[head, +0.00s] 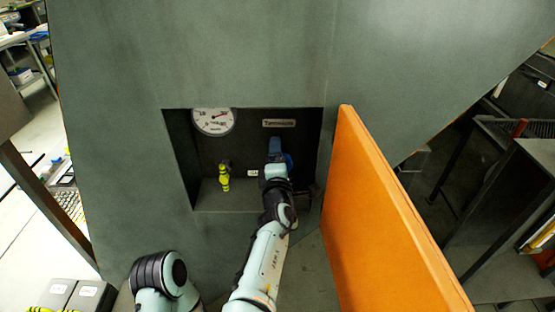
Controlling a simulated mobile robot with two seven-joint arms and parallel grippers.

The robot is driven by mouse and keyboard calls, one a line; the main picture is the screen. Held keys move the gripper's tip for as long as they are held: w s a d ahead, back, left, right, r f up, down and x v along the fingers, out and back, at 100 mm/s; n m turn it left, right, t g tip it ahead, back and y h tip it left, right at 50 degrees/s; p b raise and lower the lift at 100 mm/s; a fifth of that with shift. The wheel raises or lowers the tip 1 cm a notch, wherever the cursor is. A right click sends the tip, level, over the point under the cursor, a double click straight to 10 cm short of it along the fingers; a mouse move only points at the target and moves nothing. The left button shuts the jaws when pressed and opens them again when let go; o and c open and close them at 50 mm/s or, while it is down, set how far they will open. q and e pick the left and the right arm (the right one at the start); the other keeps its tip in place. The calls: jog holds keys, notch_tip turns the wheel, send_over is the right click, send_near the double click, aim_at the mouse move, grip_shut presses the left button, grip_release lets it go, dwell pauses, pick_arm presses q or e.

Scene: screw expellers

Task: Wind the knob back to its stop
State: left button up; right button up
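A blue part that looks like the knob (288,161) is in the right half of a dark recess in the grey machine panel, under a small label plate. It is mostly hidden behind my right gripper (277,160). The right arm reaches up into the recess from the bottom middle, with its wrist in front of the blue part. The fingers are too small and covered to tell whether they are open or shut, or whether they touch the knob. My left arm shows only as a bent part at the lower left; its gripper is out of view.
A round white gauge (214,121) is at the recess's upper left. A small yellow-and-black fitting (224,178) stands below it. An orange door panel (375,215) stands open close to the right of my arm. The recess walls leave little side room.

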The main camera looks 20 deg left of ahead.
pick_arm(q)
jog(key=shift+w+a+f, duration=0.2)
jog(key=shift+w+f, duration=0.15)
jog(key=shift+w, duration=0.1)
pick_arm(e)
jog(key=shift+f+n, duration=0.1)
jog(key=shift+n, duration=0.5)
jog(key=o, duration=1)
jog(key=shift+c, duration=0.2)
